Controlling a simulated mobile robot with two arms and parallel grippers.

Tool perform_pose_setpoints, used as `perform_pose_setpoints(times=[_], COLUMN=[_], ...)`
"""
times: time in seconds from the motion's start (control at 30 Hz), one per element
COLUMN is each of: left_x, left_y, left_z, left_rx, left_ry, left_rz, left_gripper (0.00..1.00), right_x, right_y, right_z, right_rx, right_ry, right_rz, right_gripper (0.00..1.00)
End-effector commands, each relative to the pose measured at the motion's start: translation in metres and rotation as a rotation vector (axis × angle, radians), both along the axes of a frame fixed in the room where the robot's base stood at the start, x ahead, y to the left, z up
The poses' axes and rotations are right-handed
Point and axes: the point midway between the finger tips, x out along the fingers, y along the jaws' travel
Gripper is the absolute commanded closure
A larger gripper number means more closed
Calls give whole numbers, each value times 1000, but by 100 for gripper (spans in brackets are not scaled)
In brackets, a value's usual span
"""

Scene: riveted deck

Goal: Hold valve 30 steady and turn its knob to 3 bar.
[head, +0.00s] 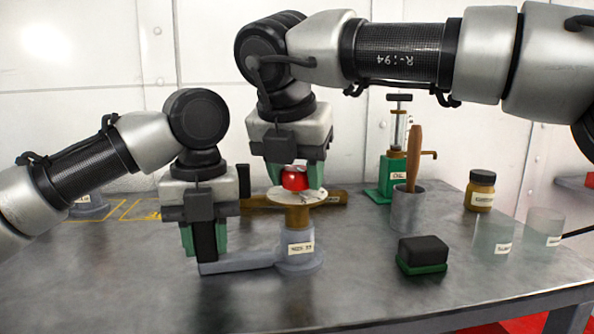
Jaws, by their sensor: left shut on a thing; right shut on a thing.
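The valve (298,262) stands upright on the metal bench, with a grey base, a brass-coloured neck and a small label too blurred to read surely. A pale round dial plate (280,196) sits on top, its marks too small to read. The red knob (296,183) is above the plate. My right gripper (297,178) is shut on the knob from above, and its fingers hide part of it. A flat grey arm (245,260) runs left from the valve's base. My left gripper (204,250) is shut on this arm near its left end.
To the right are a green oil pump (386,180), a grey cup (407,208) with a wooden handle, a black-and-green block (423,254), a jar (480,191) and clear cups (494,238). The front bench is clear.

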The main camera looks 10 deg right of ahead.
Motion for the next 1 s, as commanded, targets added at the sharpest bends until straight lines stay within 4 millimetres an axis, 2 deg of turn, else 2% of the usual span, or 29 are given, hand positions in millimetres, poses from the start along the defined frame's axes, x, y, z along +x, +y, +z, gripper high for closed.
perform_pose_setpoints(times=[1.0], left_x=[0], left_y=[0], left_z=[0], left_rx=[0], left_ry=[0], left_rz=[1], left_gripper=[100], right_x=[0], right_y=[1], right_z=[-1], right_rx=[5], right_ry=[3], right_rz=[966], right_gripper=[80])
